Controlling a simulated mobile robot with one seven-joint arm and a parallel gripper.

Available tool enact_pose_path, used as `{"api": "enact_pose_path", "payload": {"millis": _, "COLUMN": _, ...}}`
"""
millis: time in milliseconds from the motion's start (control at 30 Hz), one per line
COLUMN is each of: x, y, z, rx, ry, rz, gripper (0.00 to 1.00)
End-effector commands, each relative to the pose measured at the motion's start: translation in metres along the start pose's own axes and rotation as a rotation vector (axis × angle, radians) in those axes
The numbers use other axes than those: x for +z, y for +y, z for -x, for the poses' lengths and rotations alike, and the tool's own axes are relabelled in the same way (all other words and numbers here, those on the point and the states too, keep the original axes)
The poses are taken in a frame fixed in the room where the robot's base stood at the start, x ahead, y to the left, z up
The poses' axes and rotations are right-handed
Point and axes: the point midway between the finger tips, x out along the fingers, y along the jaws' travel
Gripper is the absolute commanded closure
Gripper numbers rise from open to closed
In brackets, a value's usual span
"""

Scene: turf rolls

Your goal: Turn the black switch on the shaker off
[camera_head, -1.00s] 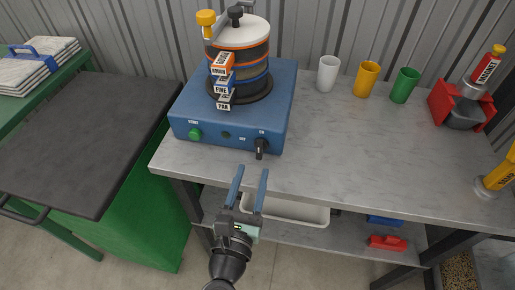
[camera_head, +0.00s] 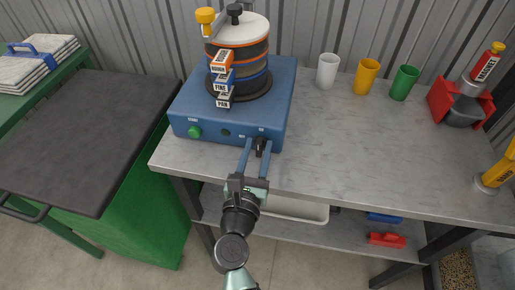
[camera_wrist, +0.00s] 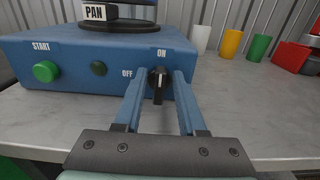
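The shaker (camera_head: 283,101) is a blue box with a stack of sieves on top, standing on the grey bench. Its black switch (camera_wrist: 158,84) is on the right of the front face, between OFF at its left and ON above it. In the wrist view the switch's white line stands about upright, toward ON. My gripper (camera_wrist: 158,80) is open, with one blue finger on each side of the switch. It also shows in the head view (camera_head: 258,145). I cannot tell whether the fingers touch the switch.
A green START button (camera_wrist: 46,71) and a dark round button (camera_wrist: 99,68) are left of the switch. White (camera_head: 327,72), yellow (camera_head: 366,77) and green (camera_head: 404,84) cups stand at the back of the bench. A white tray (camera_head: 300,211) lies on the shelf below.

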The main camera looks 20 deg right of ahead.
Motion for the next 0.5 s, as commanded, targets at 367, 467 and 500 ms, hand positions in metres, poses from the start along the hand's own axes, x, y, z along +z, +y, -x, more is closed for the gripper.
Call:
{"api": "enact_pose_path", "payload": {"millis": 367, "x": 0.0003, "y": 0.0001, "z": 0.0004, "rx": 0.000, "ry": 0.001, "rz": 0.018, "gripper": 1.00}}
{"api": "enact_pose_path", "payload": {"millis": 467, "x": 0.0007, "y": 0.0005, "z": 0.0004, "rx": 0.000, "ry": 0.001, "rz": 0.048, "gripper": 1.00}}
{"api": "enact_pose_path", "payload": {"millis": 500, "x": 0.0009, "y": 0.0007, "z": 0.0004, "rx": 0.000, "ry": 0.002, "rz": 0.065, "gripper": 1.00}}
